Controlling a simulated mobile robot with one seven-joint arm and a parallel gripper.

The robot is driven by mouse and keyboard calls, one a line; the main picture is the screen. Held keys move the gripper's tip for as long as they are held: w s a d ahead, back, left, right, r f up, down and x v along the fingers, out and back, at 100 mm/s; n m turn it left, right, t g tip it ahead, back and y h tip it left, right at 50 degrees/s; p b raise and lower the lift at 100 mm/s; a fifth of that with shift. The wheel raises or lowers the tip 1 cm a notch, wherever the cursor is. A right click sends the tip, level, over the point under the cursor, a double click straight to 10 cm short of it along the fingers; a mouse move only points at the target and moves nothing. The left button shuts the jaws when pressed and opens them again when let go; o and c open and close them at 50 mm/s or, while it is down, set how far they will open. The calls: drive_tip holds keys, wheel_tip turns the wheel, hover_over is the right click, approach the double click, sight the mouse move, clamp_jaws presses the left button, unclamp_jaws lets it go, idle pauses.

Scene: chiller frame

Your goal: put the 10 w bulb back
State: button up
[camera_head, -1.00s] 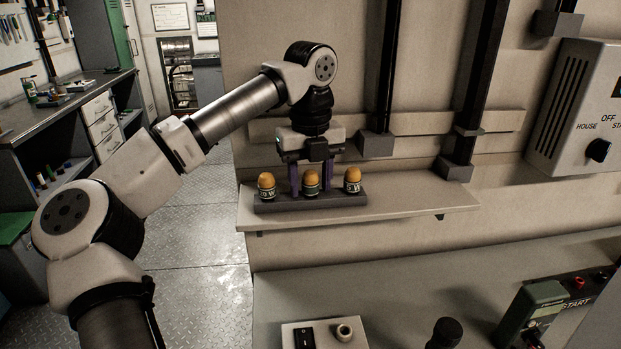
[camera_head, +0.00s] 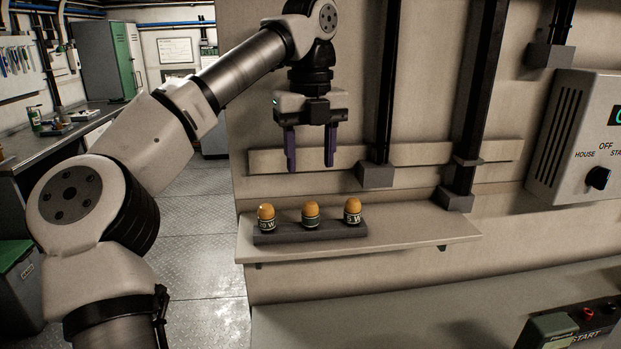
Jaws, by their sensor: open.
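Three orange-topped bulbs with dark, lettered bases stand upright in a dark holder (camera_head: 340,233) on the shelf. They are the left bulb (camera_head: 266,213), the middle bulb (camera_head: 311,209) and the right bulb (camera_head: 353,206). The lettering is only partly legible, so I cannot tell which one is the 10 W bulb. My gripper (camera_head: 311,165) is open and empty, its two purple fingers pointing down above the middle bulb, clear of it.
The light shelf (camera_head: 420,228) sticks out from the panel wall. Dark vertical posts (camera_head: 387,100) stand behind it at the right. A control box (camera_head: 585,140) with a knob is at the far right. A workbench (camera_head: 60,140) stands at the far left.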

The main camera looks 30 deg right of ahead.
drive_tip(key=shift+r, duration=0.55)
